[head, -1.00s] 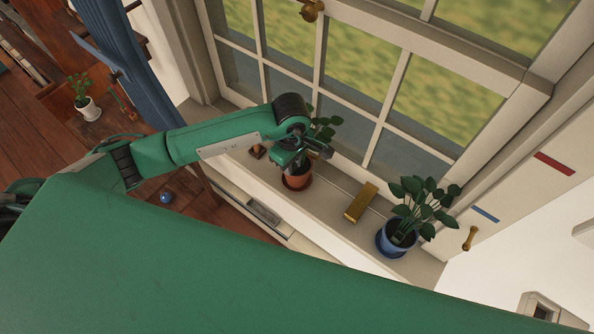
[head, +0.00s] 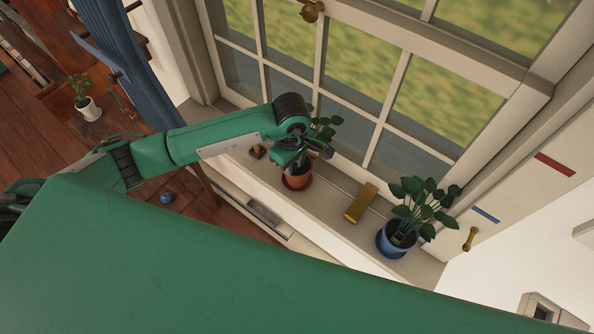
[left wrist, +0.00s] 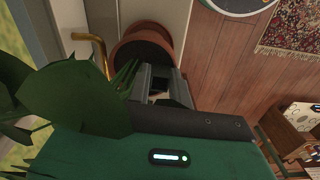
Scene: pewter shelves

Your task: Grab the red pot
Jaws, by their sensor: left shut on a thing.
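The red pot (head: 297,182) is a terracotta-red plant pot on the window sill in the head view, with green leaves rising behind my left gripper (head: 305,160). The leaves cover the left part of that view. The exact contact is partly hidden by the gripper and arm. My right gripper is in neither view.
A gold block (head: 360,202) and a blue pot (head: 398,238) with a plant stand to the right on the sill (head: 335,222). A small brown object (head: 257,151) lies to the left. The window (head: 350,80) is close behind. A blue ball (head: 166,198) is below.

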